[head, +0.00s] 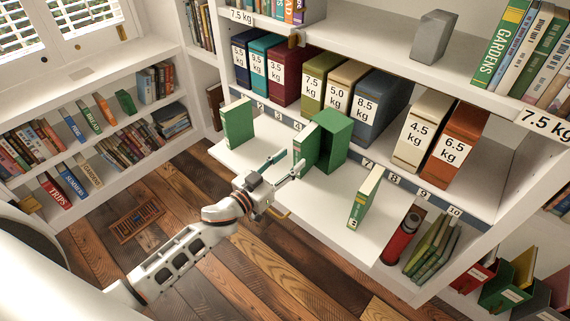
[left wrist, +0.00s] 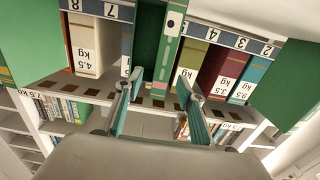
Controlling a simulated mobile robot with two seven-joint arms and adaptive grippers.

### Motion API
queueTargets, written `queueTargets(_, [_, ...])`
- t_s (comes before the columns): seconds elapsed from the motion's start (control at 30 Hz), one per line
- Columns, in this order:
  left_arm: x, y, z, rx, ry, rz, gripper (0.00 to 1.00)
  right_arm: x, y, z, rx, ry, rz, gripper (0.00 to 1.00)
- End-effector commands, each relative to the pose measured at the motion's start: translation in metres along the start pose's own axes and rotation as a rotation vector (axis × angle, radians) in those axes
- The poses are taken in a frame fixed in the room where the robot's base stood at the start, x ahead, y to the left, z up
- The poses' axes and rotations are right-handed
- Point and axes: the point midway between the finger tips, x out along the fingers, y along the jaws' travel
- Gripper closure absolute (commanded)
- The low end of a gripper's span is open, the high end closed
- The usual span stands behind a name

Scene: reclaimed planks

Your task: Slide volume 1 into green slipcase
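A green slipcase (head: 335,140) stands upright in the middle of the white pull-out shelf. A slimmer green volume (head: 304,142) with a pale label stands against its left front, apparently partly inside; I cannot tell how deep. In the left wrist view the volume's spine (left wrist: 168,50) shows a white label with one dark mark, beside the dark green slipcase (left wrist: 148,28). My left gripper (head: 283,164) is open, its fingertips (left wrist: 158,82) spread in front of that spine; contact is unclear. I cannot confirm which volume is number 1. My right gripper is not in view.
Another green volume (head: 238,123) stands at the shelf's left, and one with pale pages (head: 366,196) at its right. Weight-labelled books, such as the red one (head: 287,80), line the bay behind. The pull-out shelf (head: 325,205) has bare room between the slipcase and right volume.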

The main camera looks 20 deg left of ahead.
Motion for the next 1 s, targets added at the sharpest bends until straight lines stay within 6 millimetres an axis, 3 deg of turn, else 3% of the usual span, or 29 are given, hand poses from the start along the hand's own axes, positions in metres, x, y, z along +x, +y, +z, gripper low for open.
queueTargets(0.2, [-0.016,0.001,-0.001,-0.002,0.001,0.001,0.61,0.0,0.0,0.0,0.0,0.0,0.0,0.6])
queueTargets(0.47, [-0.017,0.0,-0.001,-0.001,0.001,0.001,0.61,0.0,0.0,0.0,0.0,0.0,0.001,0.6])
queueTargets(0.5, [-0.017,0.0,-0.001,-0.001,0.001,0.001,0.64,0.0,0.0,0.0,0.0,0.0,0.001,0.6])
queueTargets(0.63, [-0.016,0.001,-0.004,-0.014,0.003,0.003,0.98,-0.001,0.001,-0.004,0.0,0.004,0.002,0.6])
queueTargets(0.77, [-0.015,0.004,-0.014,-0.083,0.008,0.016,1.0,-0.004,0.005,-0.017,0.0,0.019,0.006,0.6])
queueTargets(1.0, [-0.015,0.011,-0.039,-0.35,0.013,0.048,1.0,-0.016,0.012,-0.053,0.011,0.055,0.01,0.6])
